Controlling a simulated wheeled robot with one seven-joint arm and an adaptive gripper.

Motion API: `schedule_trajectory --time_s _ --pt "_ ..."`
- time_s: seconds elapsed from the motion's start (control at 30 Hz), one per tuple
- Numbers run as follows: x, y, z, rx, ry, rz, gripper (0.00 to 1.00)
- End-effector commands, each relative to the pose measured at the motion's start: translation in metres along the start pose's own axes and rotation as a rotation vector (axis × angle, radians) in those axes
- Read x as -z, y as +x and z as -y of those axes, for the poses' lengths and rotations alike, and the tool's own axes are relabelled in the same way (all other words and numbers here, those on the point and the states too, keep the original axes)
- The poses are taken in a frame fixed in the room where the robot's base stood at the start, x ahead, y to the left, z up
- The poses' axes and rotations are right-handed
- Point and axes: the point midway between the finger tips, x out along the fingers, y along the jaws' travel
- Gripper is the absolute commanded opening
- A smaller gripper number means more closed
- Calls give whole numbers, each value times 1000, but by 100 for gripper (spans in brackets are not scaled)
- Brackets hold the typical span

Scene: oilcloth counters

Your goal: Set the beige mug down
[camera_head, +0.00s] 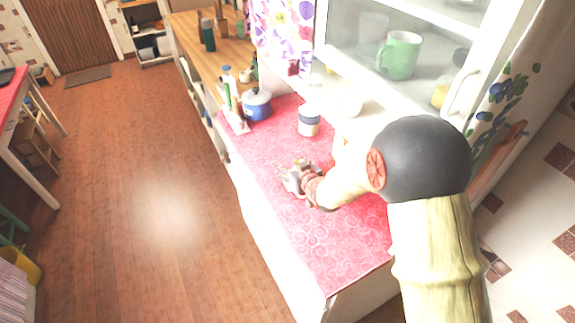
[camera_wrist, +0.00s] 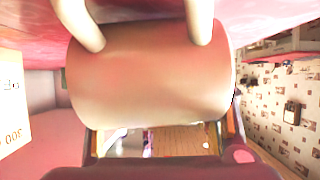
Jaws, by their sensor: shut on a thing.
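The beige mug (camera_wrist: 150,85) fills the middle of the wrist view as a smooth pinkish-beige cylinder. Two pale fingers of my gripper (camera_wrist: 146,38) press against it, so the gripper is shut on it. The pink oilcloth shows close beside the mug at the top of that view; I cannot tell whether they touch. In the head view my gripper (camera_head: 292,178) is low over the middle of the pink patterned counter (camera_head: 310,235). There the mug is mostly hidden by the gripper and hard to make out.
A pale jar with a dark band (camera_head: 309,121) stands behind my gripper. A blue pot (camera_head: 257,104) and several bottles (camera_head: 232,95) stand farther back. A glass-fronted cabinet with a green mug (camera_head: 399,55) rises at the right. The counter's near end is clear.

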Motion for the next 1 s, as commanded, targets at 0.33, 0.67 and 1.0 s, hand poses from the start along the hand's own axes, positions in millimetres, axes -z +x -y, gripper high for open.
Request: schedule_trajectory --time_s 0.33,0.67,1.0 --pt "-1 0 0 0 -1 0 52" --pt "-1 0 0 0 -1 0 71" --pt "-1 0 0 0 -1 0 82"
